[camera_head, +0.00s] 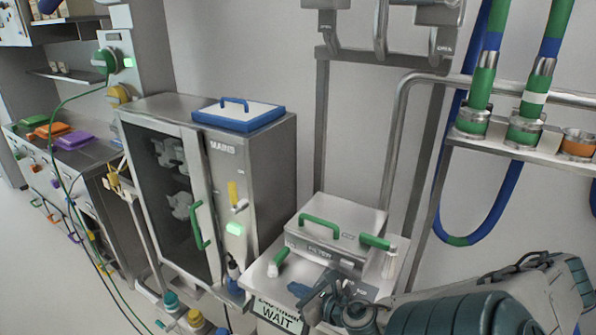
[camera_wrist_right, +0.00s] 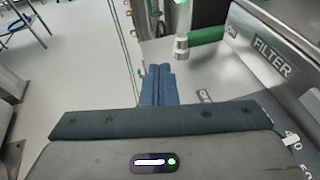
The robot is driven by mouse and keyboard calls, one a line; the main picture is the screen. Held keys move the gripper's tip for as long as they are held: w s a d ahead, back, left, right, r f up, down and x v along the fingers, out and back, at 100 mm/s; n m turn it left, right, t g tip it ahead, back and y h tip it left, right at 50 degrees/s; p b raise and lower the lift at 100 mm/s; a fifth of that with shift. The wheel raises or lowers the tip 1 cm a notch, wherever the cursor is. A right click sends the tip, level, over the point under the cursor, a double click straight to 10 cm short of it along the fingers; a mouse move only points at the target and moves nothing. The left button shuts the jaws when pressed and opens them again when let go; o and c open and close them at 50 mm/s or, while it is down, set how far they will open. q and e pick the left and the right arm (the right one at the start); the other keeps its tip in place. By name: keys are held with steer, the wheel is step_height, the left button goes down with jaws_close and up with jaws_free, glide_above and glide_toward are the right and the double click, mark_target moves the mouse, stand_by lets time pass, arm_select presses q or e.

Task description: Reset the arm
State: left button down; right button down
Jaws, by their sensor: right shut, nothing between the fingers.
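My right gripper (camera_head: 301,289) is low in the head view, with its arm coming in from the lower right. Its blue fingers are together and empty in the right wrist view (camera_wrist_right: 158,84). They are over the front of the metal stand that carries the filter box (camera_head: 335,240), in front of that box and apart from its green handle (camera_head: 319,226). In the wrist view the box's FILTER face (camera_wrist_right: 272,58) is to the right of the fingers. My left gripper is not in the head view.
A metal cabinet (camera_head: 262,185) marked MAINS, with a blue-edged lid (camera_head: 240,114) on top, stands left of the stand. A WAIT sign (camera_head: 277,315) is at the stand's front. Pipes (camera_head: 483,85) and a rail (camera_head: 400,110) are at the right. Open floor (camera_wrist_right: 75,75) shows in the wrist view.

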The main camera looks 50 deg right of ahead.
steer(key=shift+s+a, duration=0.35)
steer(key=shift+s, duration=0.05)
